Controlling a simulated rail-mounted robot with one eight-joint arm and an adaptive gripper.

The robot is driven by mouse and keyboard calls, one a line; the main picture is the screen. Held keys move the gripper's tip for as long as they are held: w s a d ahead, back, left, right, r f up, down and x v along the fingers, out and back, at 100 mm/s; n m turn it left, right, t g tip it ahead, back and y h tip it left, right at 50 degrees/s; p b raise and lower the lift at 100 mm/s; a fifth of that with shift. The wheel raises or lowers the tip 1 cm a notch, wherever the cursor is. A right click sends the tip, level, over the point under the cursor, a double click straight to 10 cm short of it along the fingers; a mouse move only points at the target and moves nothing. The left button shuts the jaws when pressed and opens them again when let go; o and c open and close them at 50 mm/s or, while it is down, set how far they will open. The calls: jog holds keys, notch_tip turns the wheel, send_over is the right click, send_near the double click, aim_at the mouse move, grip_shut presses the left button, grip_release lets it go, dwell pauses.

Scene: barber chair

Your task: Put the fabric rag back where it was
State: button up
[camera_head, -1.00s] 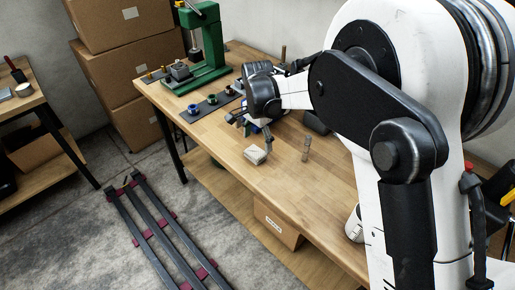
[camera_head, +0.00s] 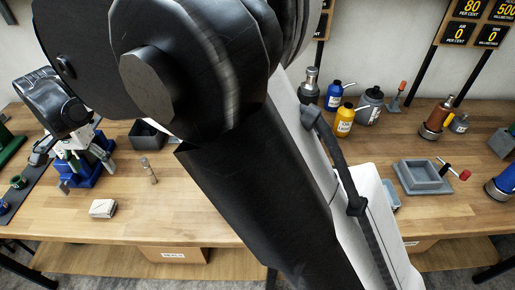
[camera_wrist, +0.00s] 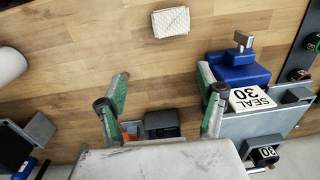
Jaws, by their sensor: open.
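The fabric rag appears to be the small white folded cloth (camera_head: 103,208) lying on the wooden bench near its front edge. It also shows at the top of the wrist view (camera_wrist: 171,22), beyond my fingertips and apart from them. My gripper (camera_head: 82,168) is at the left of the head view, low over the bench behind the rag, beside a blue block (camera_head: 92,176). In the wrist view my gripper (camera_wrist: 162,98) has its two green-padded fingers spread wide, with nothing held between them. Dark boxes show below, between the fingers.
The blue block (camera_wrist: 238,70) with a "SEAL 30" label is close to my right finger. A dark bin (camera_head: 147,134) sits behind. Bottles (camera_head: 345,119) and a grey tray (camera_head: 423,177) stand farther right. Bench around the rag is clear.

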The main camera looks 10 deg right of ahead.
jog(key=d+r+t, duration=0.1)
jog(key=d+r, duration=0.3)
jog(key=d, duration=0.7)
jog(key=d+r+t+y, duration=0.1)
jog(key=d+r, duration=0.4)
jog(key=d, duration=0.5)
jog(key=d+r+t, duration=0.1)
jog(key=d+r, duration=0.3)
jog(key=d, duration=0.7)
jog(key=s+d+f+n+t, duration=0.1)
jog(key=s+d+t, duration=0.1)
jog(key=s+d, duration=0.6)
jog(key=s+d+f+n+t+h, duration=0.1)
jog(key=s+d+f+t, duration=0.1)
jog(key=s+d, duration=0.6)
jog(key=d, duration=0.5)
jog(key=shift+d+f, duration=0.15)
jog(key=shift+d, duration=0.1)
jog(key=shift+s+f, duration=0.1)
notch_tip(320, 180, down, 4)
jog(key=b, duration=0.4)
